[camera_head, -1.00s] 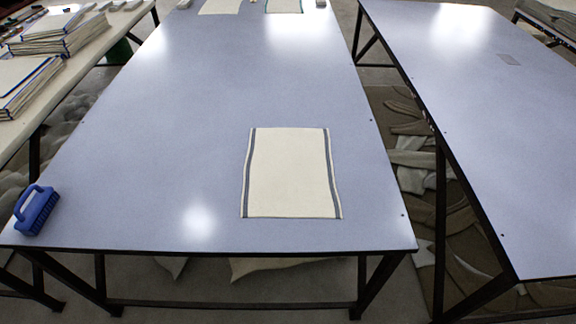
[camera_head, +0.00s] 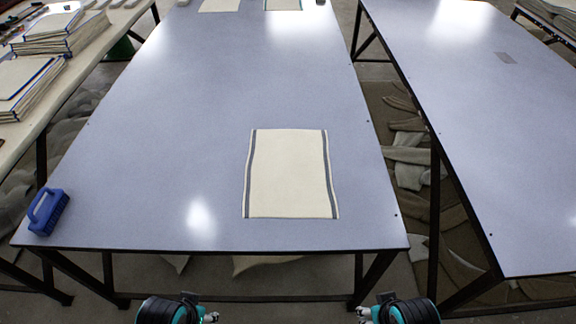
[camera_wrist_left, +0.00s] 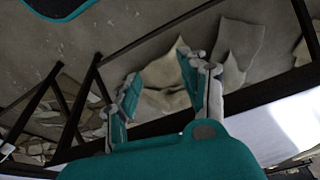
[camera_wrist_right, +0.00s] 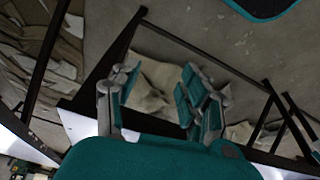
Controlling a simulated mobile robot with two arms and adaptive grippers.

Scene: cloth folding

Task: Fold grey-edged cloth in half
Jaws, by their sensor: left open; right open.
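The cream cloth with grey side bands (camera_head: 290,175) lies flat and unfolded on the blue-grey table (camera_head: 160,130), near the front edge and right of the middle. My left gripper (camera_head: 212,317) shows at the bottom of the head view, in front of the table edge and apart from the cloth. In the left wrist view its fingers (camera_wrist_left: 160,85) are spread and empty. My right gripper (camera_head: 362,312) is also at the bottom, in front of the table's edge. In the right wrist view its fingers (camera_wrist_right: 160,95) are apart with nothing between them. Neither gripper touches the cloth.
A blue brush (camera_head: 47,212) stands at the table's front left corner. Two more cloths (camera_head: 220,5) lie at the far end. Another table (camera_head: 490,130) stands to the right, across a gap. Stacked cloths (camera_head: 50,45) lie on the left table. The middle of the table is clear.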

